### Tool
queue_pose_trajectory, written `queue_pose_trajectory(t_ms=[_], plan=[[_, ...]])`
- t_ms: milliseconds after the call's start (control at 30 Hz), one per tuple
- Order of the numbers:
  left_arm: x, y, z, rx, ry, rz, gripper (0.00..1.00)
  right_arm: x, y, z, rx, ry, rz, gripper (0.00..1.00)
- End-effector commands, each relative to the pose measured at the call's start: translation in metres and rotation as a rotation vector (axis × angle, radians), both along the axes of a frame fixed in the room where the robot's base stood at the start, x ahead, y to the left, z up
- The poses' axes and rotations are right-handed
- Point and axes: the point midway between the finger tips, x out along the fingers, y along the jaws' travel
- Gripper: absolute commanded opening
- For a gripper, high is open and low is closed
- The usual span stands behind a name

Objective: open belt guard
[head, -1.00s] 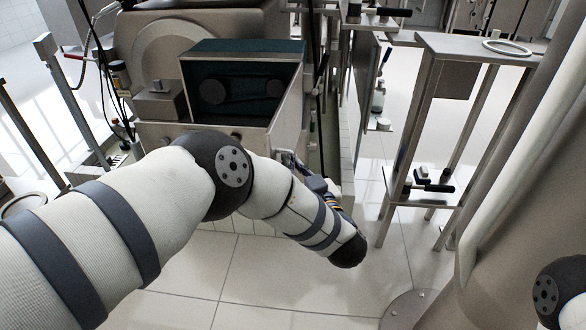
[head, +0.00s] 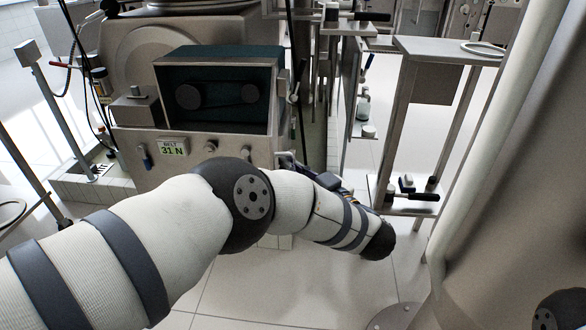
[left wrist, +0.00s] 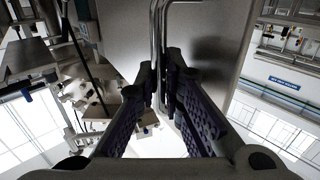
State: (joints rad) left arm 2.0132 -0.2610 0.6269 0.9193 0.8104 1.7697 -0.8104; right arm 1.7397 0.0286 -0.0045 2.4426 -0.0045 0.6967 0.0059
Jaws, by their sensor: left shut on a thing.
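The belt housing (head: 222,53) is an open-fronted grey box with a dark teal inside, where two dark pulleys (head: 188,97) and a belt show. In the left wrist view, a bent metal bar handle (left wrist: 158,40) runs along a flat grey panel (left wrist: 215,50), which looks like the belt guard. My left gripper (left wrist: 161,88) is shut on this handle; its purple-padded fingers converge on the bar. In the head view the left gripper (head: 287,161) is mostly hidden behind my forearm, right of and below the housing. The right gripper is out of view.
A readout (head: 173,147) saying "BELT 31 N" sits under the housing. A small grey box (head: 136,108) stands left of it. A metal stand (head: 430,47) with a clamp on its lower shelf is at the right. Tiled floor is clear in front.

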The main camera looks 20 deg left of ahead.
Motion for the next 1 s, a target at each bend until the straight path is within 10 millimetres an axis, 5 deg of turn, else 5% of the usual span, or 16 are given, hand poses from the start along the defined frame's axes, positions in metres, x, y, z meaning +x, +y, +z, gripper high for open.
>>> queue_pose_trajectory(t_ms=[167, 200, 233, 533, 1000], plan=[[0.001, 0.001, 0.001, 0.001, 0.001, 0.000, 0.00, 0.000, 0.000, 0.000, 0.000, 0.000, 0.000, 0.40], [0.001, 0.001, 0.001, 0.001, 0.001, 0.000, 0.18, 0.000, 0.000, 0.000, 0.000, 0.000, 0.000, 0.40], [0.001, 0.001, 0.001, 0.001, 0.000, 0.000, 0.20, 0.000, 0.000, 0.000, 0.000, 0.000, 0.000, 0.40], [-0.001, -0.001, 0.000, 0.000, 0.000, -0.001, 0.20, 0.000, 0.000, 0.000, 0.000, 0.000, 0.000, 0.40], [-0.047, -0.056, 0.000, 0.000, 0.000, 0.000, 0.20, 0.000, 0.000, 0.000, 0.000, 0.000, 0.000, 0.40]])
